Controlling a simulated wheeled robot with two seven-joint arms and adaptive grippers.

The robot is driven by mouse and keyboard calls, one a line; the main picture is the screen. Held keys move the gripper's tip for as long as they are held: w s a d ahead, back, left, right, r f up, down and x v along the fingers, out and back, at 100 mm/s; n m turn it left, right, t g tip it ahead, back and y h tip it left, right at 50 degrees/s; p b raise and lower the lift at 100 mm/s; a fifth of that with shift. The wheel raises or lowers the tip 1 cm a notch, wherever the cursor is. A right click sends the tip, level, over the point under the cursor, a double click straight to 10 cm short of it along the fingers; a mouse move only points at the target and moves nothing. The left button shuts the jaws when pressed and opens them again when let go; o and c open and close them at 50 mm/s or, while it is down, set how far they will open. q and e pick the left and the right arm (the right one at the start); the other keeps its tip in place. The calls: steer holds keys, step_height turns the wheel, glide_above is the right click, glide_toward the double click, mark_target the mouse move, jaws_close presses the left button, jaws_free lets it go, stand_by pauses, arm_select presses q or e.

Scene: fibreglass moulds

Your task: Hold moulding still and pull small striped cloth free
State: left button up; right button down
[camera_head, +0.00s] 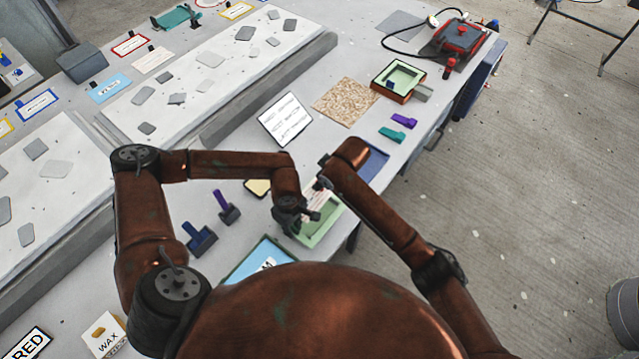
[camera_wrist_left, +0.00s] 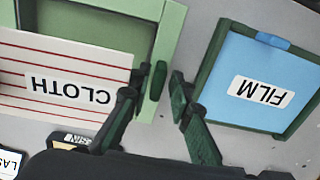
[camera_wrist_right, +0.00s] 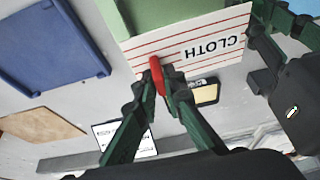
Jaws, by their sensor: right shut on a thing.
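The light green mould (camera_head: 331,226) lies near the table's front edge; its rim also shows in the left wrist view (camera_wrist_left: 168,32). A white cloth with red stripes, labelled CLOTH, lies over part of the mould (camera_wrist_left: 40,62); it shows in the right wrist view (camera_wrist_right: 190,40). My right gripper (camera_wrist_right: 162,82) is shut on a red tab (camera_wrist_right: 157,72) at the cloth's edge. My left gripper (camera_wrist_left: 168,90) is open at the mould's side wall, its fingertips apart. I cannot tell whether it touches the wall. In the head view, the grippers partly hide the cloth.
A blue FILM panel (camera_wrist_left: 265,65) in a dark green frame lies beside the mould. A blue tray (camera_wrist_right: 50,45), a yellow-topped pad (camera_wrist_right: 207,94) and a white sign (camera_head: 285,119) are close by. Purple (camera_head: 228,207) and blue (camera_head: 200,238) tools stand to the left.

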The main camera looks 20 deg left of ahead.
arm_select(q)
steer(key=shift+w+r, duration=0.2)
steer(key=shift+w, duration=0.1)
arm_select(e)
steer(key=shift+s+a, duration=0.25)
steer(key=shift+s, duration=0.05)
arm_select(q)
steer(key=shift+r, duration=0.35)
arm_select(e)
steer(key=shift+f, duration=0.1)
steer(key=shift+d, duration=0.1)
arm_select(q)
step_height(320, 180, up, 11)
steer(key=shift+s, duration=0.2)
arm_select(e)
steer(key=shift+w, duration=0.15)
